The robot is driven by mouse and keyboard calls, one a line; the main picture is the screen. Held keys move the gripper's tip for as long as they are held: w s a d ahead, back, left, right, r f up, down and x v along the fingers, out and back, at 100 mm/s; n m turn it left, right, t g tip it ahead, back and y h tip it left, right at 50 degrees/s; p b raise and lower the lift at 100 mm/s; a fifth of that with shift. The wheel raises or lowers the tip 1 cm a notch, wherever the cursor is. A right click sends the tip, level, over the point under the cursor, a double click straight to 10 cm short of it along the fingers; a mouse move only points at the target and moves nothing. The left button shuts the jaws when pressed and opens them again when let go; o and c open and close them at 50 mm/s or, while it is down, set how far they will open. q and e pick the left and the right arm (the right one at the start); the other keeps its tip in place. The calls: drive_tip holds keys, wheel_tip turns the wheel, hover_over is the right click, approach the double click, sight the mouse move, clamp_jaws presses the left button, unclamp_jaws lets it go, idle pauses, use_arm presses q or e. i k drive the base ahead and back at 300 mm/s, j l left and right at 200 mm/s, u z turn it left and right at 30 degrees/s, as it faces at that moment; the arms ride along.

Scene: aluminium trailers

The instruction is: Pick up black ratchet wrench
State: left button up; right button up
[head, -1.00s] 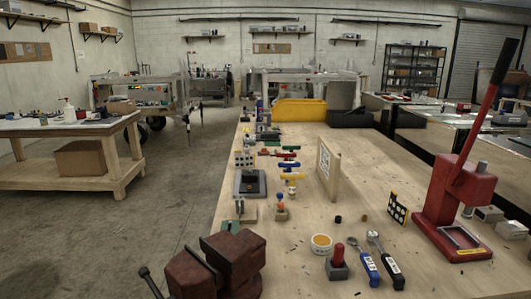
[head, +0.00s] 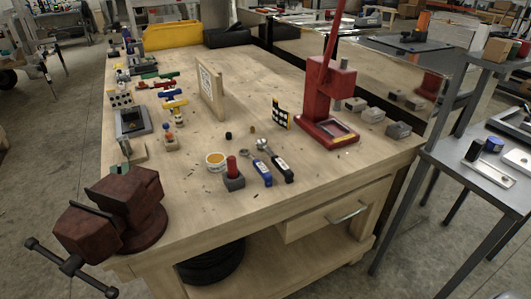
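A wrench with a black handle (head: 283,170) and a silver head lies on the wooden workbench (head: 330,182), near its front edge. A similar wrench with a blue handle (head: 262,174) lies just to its left. A small grey block with a red knob (head: 233,176) stands left of the blue wrench. Neither of my grippers is in the head view.
A red press (head: 328,128) stands behind and right of the wrenches. A dark red vise (head: 112,211) sits at the bench's left front corner. A yellow tape roll (head: 215,160) and an upright wooden board (head: 211,92) are behind. A grey metal table (head: 478,174) stands to the right.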

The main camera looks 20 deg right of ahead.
sight(261, 144)
drive_tip(key=i+j, duration=0.15)
drive_tip(key=i, duration=0.65)
drive_tip(key=z, duration=1.25)
